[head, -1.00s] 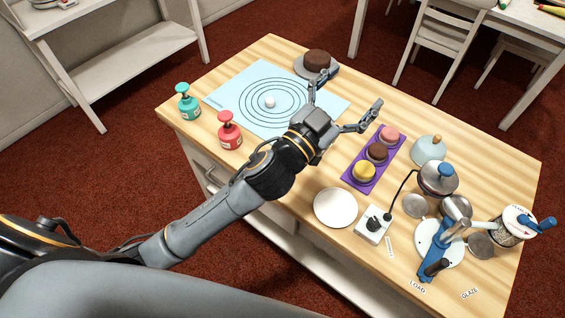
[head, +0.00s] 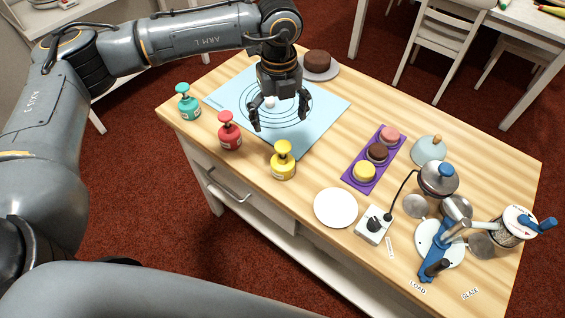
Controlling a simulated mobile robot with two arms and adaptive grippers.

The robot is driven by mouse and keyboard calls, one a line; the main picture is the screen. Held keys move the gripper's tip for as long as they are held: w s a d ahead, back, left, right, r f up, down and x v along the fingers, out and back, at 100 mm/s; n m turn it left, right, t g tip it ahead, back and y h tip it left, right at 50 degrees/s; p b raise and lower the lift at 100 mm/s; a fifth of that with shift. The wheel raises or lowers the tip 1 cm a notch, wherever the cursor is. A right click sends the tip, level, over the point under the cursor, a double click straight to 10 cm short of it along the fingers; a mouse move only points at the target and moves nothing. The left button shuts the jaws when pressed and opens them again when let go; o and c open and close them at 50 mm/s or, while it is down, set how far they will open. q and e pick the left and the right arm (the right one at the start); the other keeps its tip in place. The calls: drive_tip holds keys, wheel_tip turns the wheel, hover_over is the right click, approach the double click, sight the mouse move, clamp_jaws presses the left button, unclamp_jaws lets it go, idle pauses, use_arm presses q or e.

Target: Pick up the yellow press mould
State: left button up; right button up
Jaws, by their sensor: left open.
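The yellow press mould (head: 283,163) stands upright on the wooden table near its front edge, just below the blue mat's near corner. It has a wide body and a knob-like top. My left gripper (head: 279,121) is open, fingers pointing down over the mat, above and slightly left of the yellow mould in the picture. It is apart from the mould and holds nothing. My right gripper is not in view.
A red press mould (head: 229,131) and a teal one (head: 188,103) stand to the left. A white ball (head: 270,102) lies on the ringed blue mat (head: 325,103). A purple tray (head: 359,181) of cakes and a white plate (head: 335,208) are to the right.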

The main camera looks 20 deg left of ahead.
sight(281, 143)
use_arm(q)
wheel_tip(281, 143, down, 8)
drive_tip(key=shift+p, duration=0.75)
drive_tip(key=shift+s+d+f+p, duration=0.2)
drive_tip(key=shift+f+p, duration=0.15)
drive_tip(key=shift+f, duration=0.2)
drive_tip(key=f, duration=0.1)
drive_tip(key=f+p, duration=0.1)
drive_tip(key=f, duration=0.1)
drive_tip(key=shift+d+f, duration=0.2)
drive_tip(key=shift+f, duration=0.5)
drive_tip(key=shift+c, duration=0.4)
drive_tip(key=shift+s, duration=0.1)
drive_tip(key=c, duration=1.3)
